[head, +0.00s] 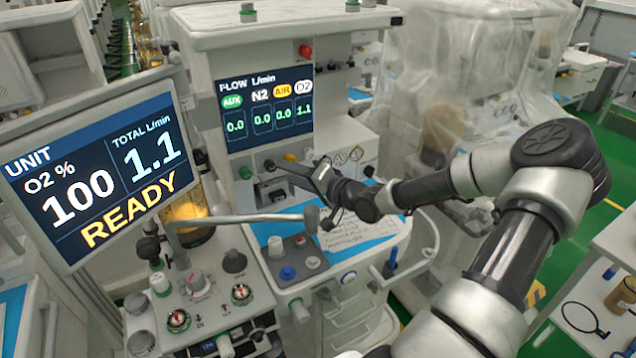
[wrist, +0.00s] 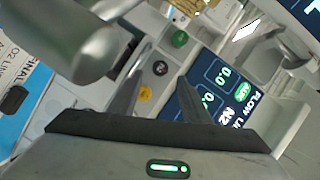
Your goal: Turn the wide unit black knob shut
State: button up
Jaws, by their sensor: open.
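The wide unit (head: 290,22) carries a flow screen (head: 265,108) reading AUX 0.0, N2 0.0, AIR 0.0 and O2 1.1. Its black knob (head: 269,164) is under the screen, between a green knob and a yellow one. In the wrist view the black knob (wrist: 160,68) appears between my finger lines, near the tips. My gripper (head: 287,169) is open in front of the knob row, fingers pointing left in the head view; it also shows in the wrist view (wrist: 165,72). I cannot tell whether a finger touches the black knob.
The green knob (wrist: 180,39) and yellow knob (wrist: 145,93) sit close on either side. A grey metal bar (head: 250,217) crosses below my gripper. Another unit's screen (head: 95,165) at left reads READY, O2 100, total 1.1. A blue work surface (head: 375,237) lies below.

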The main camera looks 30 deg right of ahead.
jog(key=v, duration=1)
jog(key=shift+s+p, duration=0.3)
jog(key=shift+p, duration=0.1)
jog(key=shift+d, duration=0.1)
